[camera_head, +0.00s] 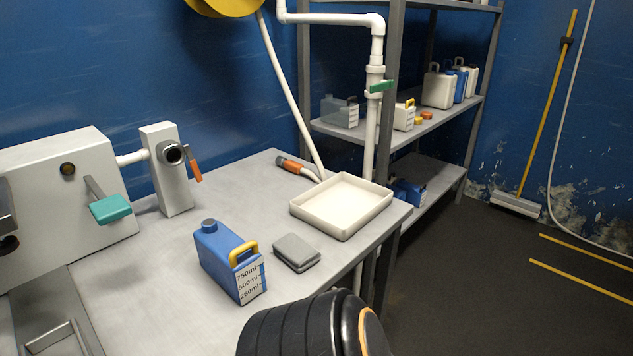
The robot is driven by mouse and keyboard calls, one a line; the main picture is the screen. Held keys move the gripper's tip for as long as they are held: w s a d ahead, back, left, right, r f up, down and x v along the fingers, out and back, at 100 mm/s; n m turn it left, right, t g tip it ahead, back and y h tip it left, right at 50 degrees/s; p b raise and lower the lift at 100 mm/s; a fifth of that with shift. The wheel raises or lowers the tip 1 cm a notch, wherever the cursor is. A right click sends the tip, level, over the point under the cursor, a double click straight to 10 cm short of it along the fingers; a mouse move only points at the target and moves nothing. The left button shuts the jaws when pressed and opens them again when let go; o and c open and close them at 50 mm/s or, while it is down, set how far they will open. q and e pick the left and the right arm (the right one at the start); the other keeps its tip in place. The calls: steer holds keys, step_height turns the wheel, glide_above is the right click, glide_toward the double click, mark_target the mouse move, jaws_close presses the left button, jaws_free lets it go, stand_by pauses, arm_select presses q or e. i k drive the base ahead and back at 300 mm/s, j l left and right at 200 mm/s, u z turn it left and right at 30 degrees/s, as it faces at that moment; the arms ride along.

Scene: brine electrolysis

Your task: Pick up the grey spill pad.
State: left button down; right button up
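The grey spill pad (297,252) lies flat on the grey workbench, a small folded-looking block. It sits just right of a blue jug (226,262) with a yellow handle and volume marks, and in front of a cream tray (341,229). A black ribbed, rounded part of my own arm shows at the bottom middle, in front of the pad and apart from it in the picture. Neither gripper's fingers show in the head view.
A white machine (62,190) with a teal lever fills the left. A white post (168,185) with an orange lever stands beside it. An orange-ended hose (290,164) lies behind the tray. The bench's right edge is close to the pad. Shelves (436,125) hold several containers.

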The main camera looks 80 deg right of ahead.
mark_target(299, 255)
steer(key=z, duration=2.3)
steer(key=l+z, duration=0.25)
steer(key=i+j, duration=0.05)
steer(key=j, duration=0.05)
